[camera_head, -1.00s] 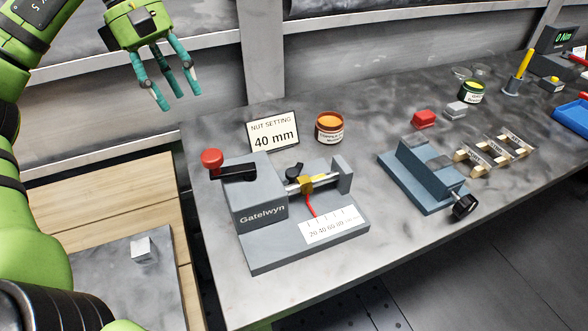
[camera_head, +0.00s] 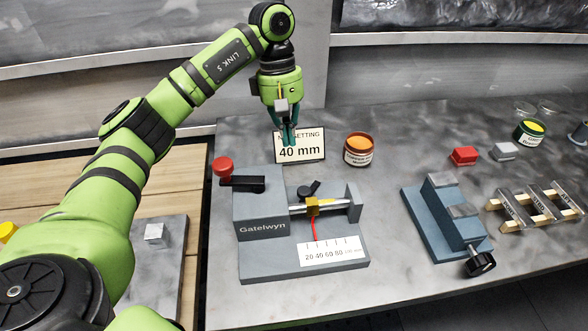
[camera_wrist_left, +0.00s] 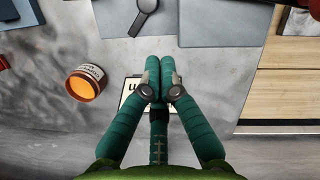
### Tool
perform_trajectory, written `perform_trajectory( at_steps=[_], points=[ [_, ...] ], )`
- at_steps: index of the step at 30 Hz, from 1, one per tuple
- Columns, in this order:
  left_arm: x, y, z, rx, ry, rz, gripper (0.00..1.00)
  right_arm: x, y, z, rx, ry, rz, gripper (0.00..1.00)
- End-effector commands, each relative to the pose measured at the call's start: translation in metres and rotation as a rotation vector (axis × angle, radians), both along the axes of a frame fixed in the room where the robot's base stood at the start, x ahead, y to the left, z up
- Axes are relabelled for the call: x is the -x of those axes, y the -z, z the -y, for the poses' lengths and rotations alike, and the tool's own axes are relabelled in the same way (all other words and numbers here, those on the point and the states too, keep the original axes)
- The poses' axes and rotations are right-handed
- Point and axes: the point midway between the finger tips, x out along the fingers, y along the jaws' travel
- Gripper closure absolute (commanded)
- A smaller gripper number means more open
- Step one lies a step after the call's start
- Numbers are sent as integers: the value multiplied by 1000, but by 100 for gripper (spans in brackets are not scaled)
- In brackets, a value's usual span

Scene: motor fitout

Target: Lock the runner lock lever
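The grey Gatelwyn fixture (camera_head: 262,229) stands on the bench. A small black lever (camera_head: 309,189) stands by the brass runner block (camera_head: 313,207) on its rod; I take it for the runner lock lever. It shows at the top of the left wrist view (camera_wrist_left: 146,6). A second black lever with a red knob (camera_head: 223,167) sits on the fixture's left block. My left gripper (camera_head: 289,142) points down in front of the 40 mm card (camera_head: 314,153), behind the fixture and apart from the lever. Its fingers are together and empty. My right gripper is not in view.
An orange-topped tin (camera_head: 358,150) stands right of the card. A blue-grey vise (camera_head: 440,215), a red block (camera_head: 464,156) and a wooden rack (camera_head: 533,207) are farther right. A metal rail runs along the wall behind.

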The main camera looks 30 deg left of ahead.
Motion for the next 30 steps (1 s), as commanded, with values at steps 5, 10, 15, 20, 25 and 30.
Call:
perform_trajectory(
  at_steps=[5,10,15,20,25,30],
  points=[
    [0,0,0,0,0,0,100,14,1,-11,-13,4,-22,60],
    [1,2,0,0,0,-2,100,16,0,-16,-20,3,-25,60],
    [4,20,4,0,1,-7,100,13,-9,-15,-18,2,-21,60],
    [8,49,11,1,1,-7,100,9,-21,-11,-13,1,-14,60],
    [11,76,16,1,1,-5,100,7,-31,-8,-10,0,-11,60],
    [12,93,19,0,-1,-2,100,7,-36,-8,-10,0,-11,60]
  ],
)
